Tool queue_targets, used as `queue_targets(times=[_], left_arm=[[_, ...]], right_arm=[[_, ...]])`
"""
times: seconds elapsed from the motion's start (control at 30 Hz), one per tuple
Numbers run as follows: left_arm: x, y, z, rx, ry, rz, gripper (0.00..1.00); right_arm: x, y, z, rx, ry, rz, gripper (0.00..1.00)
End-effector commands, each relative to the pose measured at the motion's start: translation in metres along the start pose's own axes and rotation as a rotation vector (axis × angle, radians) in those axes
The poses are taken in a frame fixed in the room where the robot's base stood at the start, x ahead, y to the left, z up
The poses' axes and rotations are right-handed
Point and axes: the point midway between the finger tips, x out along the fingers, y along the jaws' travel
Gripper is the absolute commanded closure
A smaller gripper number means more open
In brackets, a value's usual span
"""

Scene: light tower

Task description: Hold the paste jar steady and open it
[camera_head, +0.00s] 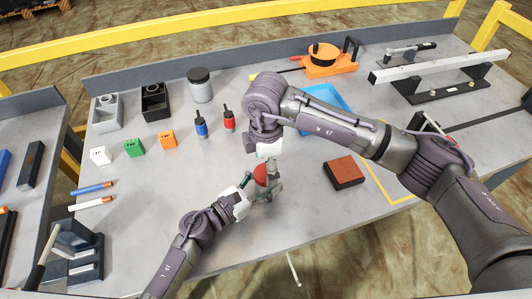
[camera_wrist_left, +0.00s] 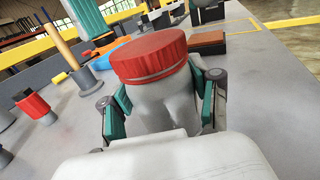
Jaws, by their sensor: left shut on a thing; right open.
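The paste jar has a pale grey body and a red ribbed lid (camera_head: 261,174). My left gripper (camera_head: 264,188) is shut on the jar body, its teal finger pads on both sides. In the left wrist view the red lid (camera_wrist_left: 150,57) sits on the jar, above the pads of the left gripper (camera_wrist_left: 165,108). The jar looks roughly upright; whether its base touches the table is hidden. My right gripper (camera_head: 269,155) is open, coming down from above just behind the lid in the head view. Its fingers are mostly hidden there.
A reddish-brown block (camera_head: 344,171) lies to the right and a blue tray (camera_head: 325,97) behind my right arm. Blue (camera_head: 201,127) and red (camera_head: 229,122) small bottles stand behind left. A grey jar (camera_head: 200,86) stands farther back. The table's front edge is near.

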Motion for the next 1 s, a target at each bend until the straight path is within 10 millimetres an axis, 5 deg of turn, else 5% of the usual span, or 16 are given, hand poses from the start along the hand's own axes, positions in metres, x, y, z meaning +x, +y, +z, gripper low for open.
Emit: queue_targets(times=[0.47, 0.87, 1.0], left_arm=[[-0.001, 0.0, -0.002, -0.001, 0.003, 0.0, 1.0], [-0.001, 0.0, -0.002, -0.001, 0.003, 0.0, 1.0], [-0.001, 0.0, -0.002, -0.001, 0.003, 0.0, 1.0]], right_arm=[[0.018, 0.0, 0.0, -0.001, 0.0, 0.0, 0.18], [0.018, 0.0, 0.0, -0.001, 0.0, 0.0, 0.81], [0.018, 0.0, 0.001, -0.048, -0.001, 0.001, 0.81]])
